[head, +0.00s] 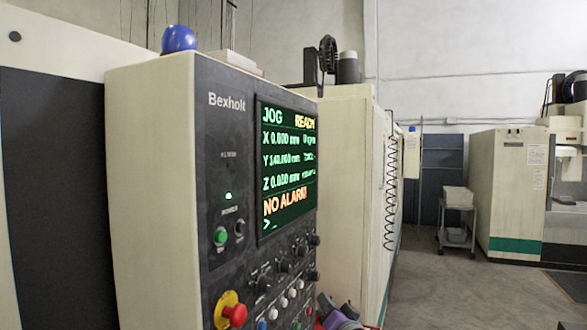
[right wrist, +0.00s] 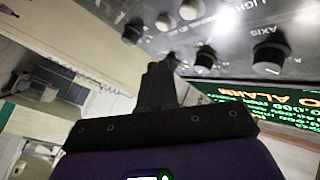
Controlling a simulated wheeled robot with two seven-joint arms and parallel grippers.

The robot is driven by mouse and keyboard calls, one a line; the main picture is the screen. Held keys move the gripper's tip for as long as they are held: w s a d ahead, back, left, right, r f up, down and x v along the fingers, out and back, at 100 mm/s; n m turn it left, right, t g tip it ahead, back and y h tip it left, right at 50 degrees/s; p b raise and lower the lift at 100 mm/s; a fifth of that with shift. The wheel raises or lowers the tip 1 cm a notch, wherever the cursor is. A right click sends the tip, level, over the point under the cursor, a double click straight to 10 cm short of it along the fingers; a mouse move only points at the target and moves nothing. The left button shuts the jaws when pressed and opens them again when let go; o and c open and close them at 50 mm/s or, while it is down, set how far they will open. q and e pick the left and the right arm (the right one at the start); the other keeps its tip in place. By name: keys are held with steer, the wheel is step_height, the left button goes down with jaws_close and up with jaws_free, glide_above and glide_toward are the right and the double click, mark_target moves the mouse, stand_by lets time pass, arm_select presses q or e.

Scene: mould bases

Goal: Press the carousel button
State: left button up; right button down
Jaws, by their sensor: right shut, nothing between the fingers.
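The dark control panel (head: 222,160) of the Bexholt machine fills the left middle of the head view. Its lower part carries several small round buttons, among them white buttons (head: 283,303), a red button (head: 308,310) and a blue button (head: 262,325). I cannot read which is the carousel button. My right gripper (head: 338,314) is low in the head view, beside the panel's lower right edge. In the right wrist view its fingers (right wrist: 158,72) are shut and empty, pointing toward the panel face with white buttons (right wrist: 190,10); contact cannot be told. My left gripper is out of view.
The panel's screen (head: 286,165) reads JOG, READY and NO ALARM. A red emergency knob (head: 232,313), a green button (head: 220,236) and black knobs (head: 313,240) stick out from the panel. A grey trolley (head: 456,218) stands far right; the floor (head: 450,285) between is clear.

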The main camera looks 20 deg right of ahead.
mark_target(293, 293)
steer(key=s+d+m+p, duration=0.1)
steer(key=m+p, duration=0.1)
steer(key=m, duration=0.4)
steer(key=s+m+p, duration=0.1)
steer(key=m+p, duration=0.2)
steer(key=m, duration=0.3)
steer(key=s+d+m+p, duration=0.1)
steer(key=m+p, duration=0.1)
steer(key=m, duration=0.4)
steer(key=shift+d+f+m+g, duration=0.1)
steer(key=shift+d+m+g, duration=0.2)
steer(key=shift+m+g, duration=0.1)
steer(key=w+a+b, duration=0.1)
steer(key=w+a, duration=0.4)
steer(key=w, duration=0.1)
steer(key=shift+w+a, duration=0.4)
steer(key=shift+w+a, duration=0.1)
stand_by(1.5)
